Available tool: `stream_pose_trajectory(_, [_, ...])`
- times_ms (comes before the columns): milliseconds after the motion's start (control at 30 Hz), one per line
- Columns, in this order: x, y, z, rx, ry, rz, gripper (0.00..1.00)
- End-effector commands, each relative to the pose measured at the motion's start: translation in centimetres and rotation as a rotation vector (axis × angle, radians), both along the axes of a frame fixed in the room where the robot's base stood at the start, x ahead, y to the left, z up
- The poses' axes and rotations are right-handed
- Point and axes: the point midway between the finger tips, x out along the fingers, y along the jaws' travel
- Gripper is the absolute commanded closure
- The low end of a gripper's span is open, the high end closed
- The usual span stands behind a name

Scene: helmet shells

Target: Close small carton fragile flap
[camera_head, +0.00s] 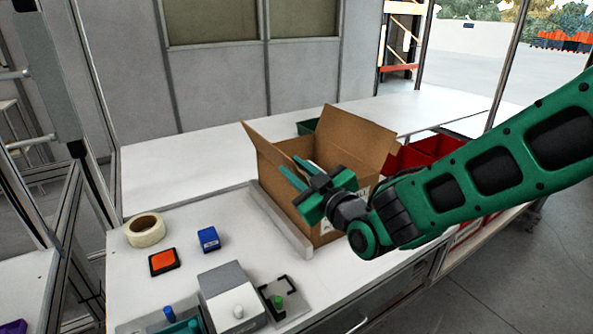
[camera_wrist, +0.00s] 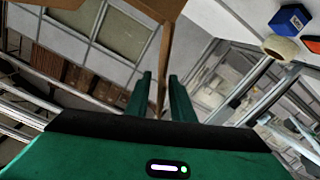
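The small brown carton (camera_head: 285,190) stands open on the table. Its left flap (camera_head: 262,146) leans outward and up, its back flap (camera_head: 345,128) stands up, and its right flap (camera_head: 378,150) leans outward. My gripper (camera_head: 288,171) is over the near left part of the carton opening, fingers pointing toward the left flap. In the wrist view my gripper (camera_wrist: 165,90) has its two green fingers apart. A brown cardboard piece (camera_wrist: 163,60), seen nearly edge-on, reaches down between them; no firm contact is visible. No fragile marking is readable. My gripper hides part of the carton's front.
A tape roll (camera_head: 146,230), a blue box (camera_head: 209,239), an orange pad (camera_head: 163,261) and a grey device (camera_head: 230,295) lie at the front left. Red bins (camera_head: 425,150) stand right of the carton, a green bin (camera_head: 307,126) behind it. The back table is mostly clear.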

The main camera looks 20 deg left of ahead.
Motion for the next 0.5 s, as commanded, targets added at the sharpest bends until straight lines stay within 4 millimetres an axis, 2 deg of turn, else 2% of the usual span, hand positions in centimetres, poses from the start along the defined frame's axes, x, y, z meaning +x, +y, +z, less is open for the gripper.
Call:
stream_pose_trajectory(33, [-0.01,-0.01,0.01,0.000,0.000,0.000,0.88])
stream_pose_trajectory(100, [-0.01,-0.01,0.01,0.000,0.000,0.000,1.00])
stream_pose_trajectory(500, [0.03,-0.04,0.05,0.000,-0.002,-0.001,1.00])
